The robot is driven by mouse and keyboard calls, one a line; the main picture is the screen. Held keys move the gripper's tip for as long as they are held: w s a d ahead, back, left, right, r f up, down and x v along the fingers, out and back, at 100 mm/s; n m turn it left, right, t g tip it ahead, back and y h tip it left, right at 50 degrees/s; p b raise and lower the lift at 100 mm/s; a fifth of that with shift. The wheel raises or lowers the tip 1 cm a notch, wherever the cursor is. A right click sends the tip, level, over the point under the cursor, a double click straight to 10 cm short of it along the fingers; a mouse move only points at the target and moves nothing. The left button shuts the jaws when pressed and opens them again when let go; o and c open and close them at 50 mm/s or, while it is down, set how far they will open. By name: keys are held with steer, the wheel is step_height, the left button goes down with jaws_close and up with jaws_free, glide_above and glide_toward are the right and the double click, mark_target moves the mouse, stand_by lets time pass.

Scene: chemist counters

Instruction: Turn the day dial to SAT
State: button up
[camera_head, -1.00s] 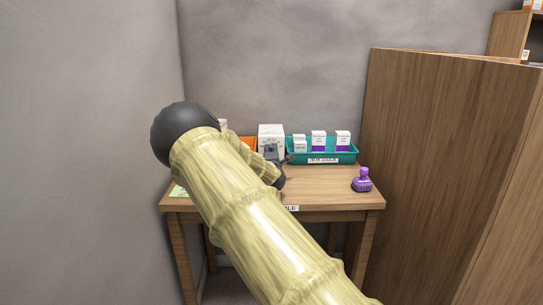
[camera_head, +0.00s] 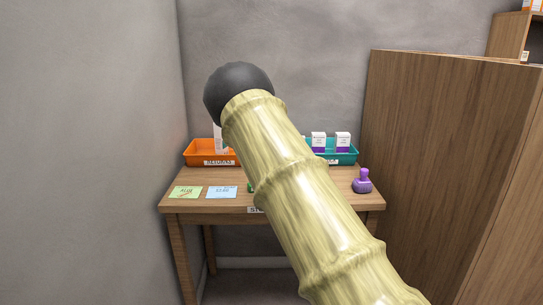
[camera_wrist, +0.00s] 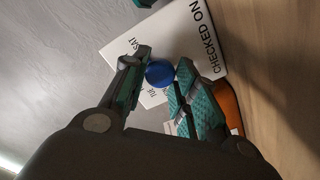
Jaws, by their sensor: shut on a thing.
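The day dial is a round blue knob (camera_wrist: 159,73) on a white panel (camera_wrist: 203,32) in the wrist view. The panel carries "CHECKED ON", and day names such as "SAT" and "TUE" are printed around the knob. My gripper (camera_wrist: 164,62) is shut on the knob, with one teal-padded finger on each side of it. Part of the day ring is hidden by the fingers, so I cannot tell which day the dial points to. In the head view my arm hides the dial, its panel and my gripper.
On the wooden table (camera_head: 300,200) are an orange tray (camera_head: 200,157) at the back left and a teal tray (camera_head: 345,158) with boxes at the back right. Green (camera_head: 185,192) and blue (camera_head: 222,192) cards lie front left. A purple stamp (camera_head: 362,182) stands right. A wooden cabinet (camera_head: 440,150) borders the right.

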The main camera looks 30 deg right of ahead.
steer(key=shift+s+f+m, duration=0.1)
steer(key=shift+f+m, duration=0.05)
steer(key=shift+m, duration=1.35)
steer(key=o, duration=1)
steer(key=shift+r, duration=0.2)
step_height(320, 180, up, 10)
steer(key=shift+f, duration=0.15)
